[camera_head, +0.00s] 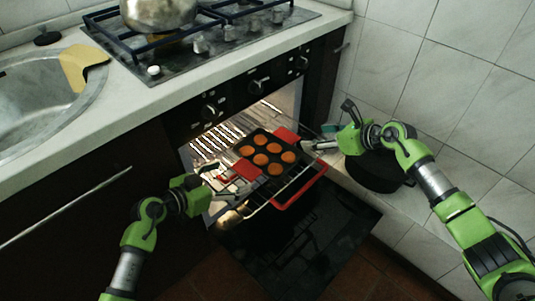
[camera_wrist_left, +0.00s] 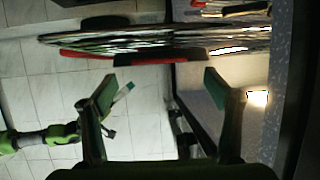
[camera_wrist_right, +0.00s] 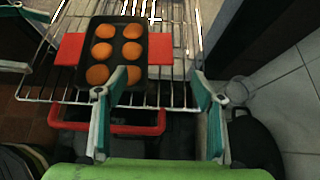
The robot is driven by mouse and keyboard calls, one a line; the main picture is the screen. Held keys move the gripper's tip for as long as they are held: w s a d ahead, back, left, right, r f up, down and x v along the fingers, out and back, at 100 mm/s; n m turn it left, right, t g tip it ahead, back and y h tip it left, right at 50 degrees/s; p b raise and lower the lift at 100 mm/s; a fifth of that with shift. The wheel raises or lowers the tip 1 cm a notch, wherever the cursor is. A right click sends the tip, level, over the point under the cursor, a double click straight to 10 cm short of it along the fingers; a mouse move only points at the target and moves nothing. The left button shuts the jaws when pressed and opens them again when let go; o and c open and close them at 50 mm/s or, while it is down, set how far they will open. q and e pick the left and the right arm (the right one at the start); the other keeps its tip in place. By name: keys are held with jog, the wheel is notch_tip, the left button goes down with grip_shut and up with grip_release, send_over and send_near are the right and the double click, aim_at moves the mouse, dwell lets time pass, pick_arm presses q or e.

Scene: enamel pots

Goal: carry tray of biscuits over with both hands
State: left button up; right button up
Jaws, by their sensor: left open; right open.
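A dark tray (camera_head: 268,154) with several round orange-brown biscuits rests on a wire rack (camera_head: 297,186) pulled out of the open oven. It has a red handle at each end, the near-left one (camera_head: 247,170) and the far-right one (camera_head: 287,135). My left gripper (camera_head: 232,184) is open beside the near-left handle; its left wrist view shows empty fingers (camera_wrist_left: 158,88) below the rack, seen edge-on. My right gripper (camera_head: 307,146) is open close to the far-right handle. In the right wrist view, its fingers (camera_wrist_right: 157,82) are empty, below the tray (camera_wrist_right: 120,35) and its right handle (camera_wrist_right: 160,49).
A black pot (camera_head: 375,172) stands on a ledge by the right arm. Above are the stove (camera_head: 200,45) with a metal pot (camera_head: 157,12), and a sink (camera_head: 40,100) at left. The tiled wall bounds the right.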

aim_at(246, 169)
pick_arm(q)
jog(key=x, duration=0.5)
jog(key=shift+w+d+f, duration=0.15)
jog(key=shift+w+d, duration=0.1)
pick_arm(e)
jog(key=x, duration=1)
jog(key=shift+a+f, duration=0.2)
pick_arm(q)
jog(key=shift+w+d+f, duration=0.15)
jog(key=shift+w+d, duration=0.15)
jog(key=shift+w, duration=0.05)
pick_arm(e)
jog(key=shift+x, duration=0.9)
pick_arm(q)
jog(key=shift+w+d+f, duration=0.1)
jog(key=shift+w+d, duration=0.05)
pick_arm(e)
jog(key=shift+w+a+f, duration=0.15)
jog(key=shift+w+f, duration=0.05)
jog(key=shift+w, duration=0.1)
pick_arm(q)
jog(key=shift+c, duration=0.4)
pick_arm(e)
jog(key=shift+c, duration=0.3)
pick_arm(q)
jog(key=c, duration=1.5)
pick_arm(e)
jog(key=c, duration=1.5)
